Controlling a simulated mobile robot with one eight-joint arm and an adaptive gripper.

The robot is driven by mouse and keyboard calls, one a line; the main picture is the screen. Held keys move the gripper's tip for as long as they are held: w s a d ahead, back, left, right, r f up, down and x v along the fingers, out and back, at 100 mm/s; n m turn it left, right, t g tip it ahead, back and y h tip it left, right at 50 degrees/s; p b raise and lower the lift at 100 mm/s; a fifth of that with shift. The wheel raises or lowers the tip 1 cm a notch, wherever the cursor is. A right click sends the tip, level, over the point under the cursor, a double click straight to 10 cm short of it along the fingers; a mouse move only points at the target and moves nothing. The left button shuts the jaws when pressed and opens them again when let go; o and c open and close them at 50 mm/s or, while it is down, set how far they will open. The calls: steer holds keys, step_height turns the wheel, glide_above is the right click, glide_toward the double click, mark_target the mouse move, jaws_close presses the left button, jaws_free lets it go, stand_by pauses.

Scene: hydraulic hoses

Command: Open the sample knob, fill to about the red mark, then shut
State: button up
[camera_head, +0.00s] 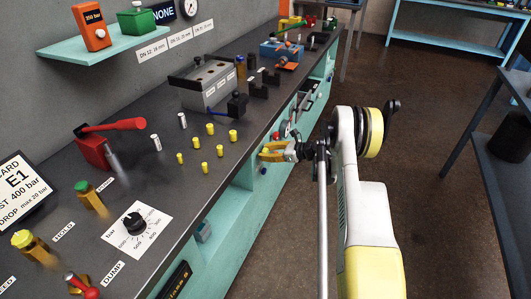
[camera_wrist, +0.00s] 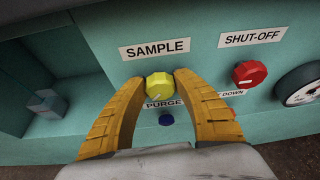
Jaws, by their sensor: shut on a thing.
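The sample knob (camera_wrist: 160,87) is yellow and faceted, on the teal front panel under a white SAMPLE label (camera_wrist: 155,49) in the wrist view. My gripper (camera_wrist: 160,90) has its two orange-yellow fingers on either side of the knob, shut on it. In the head view my gripper (camera_head: 272,152) is at the bench's front panel, and the knob is hard to make out there. I cannot see a sample container or a red mark in either view.
A red SHUT-OFF knob (camera_wrist: 250,74) and a round gauge (camera_wrist: 298,85) are to the right. A small blue knob (camera_wrist: 166,119) is below, by the PURGE label. An open recess with a grey block (camera_wrist: 46,104) is at left. The dark benchtop (camera_head: 200,210) holds several fittings.

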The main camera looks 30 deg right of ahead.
steer(key=n+t+h, duration=0.1)
steer(key=n, duration=0.1)
steer(key=shift+n, duration=0.4)
steer(key=n+t+h, duration=0.1)
steer(key=n+t, duration=0.1)
steer(key=shift+a+n, duration=0.1)
steer(key=shift+n, duration=0.3)
stand_by(0.5)
steer(key=o, duration=1.2)
steer(key=shift+f, duration=0.1)
steer(key=shift+c, duration=0.2)
steer(key=shift+s, duration=0.1)
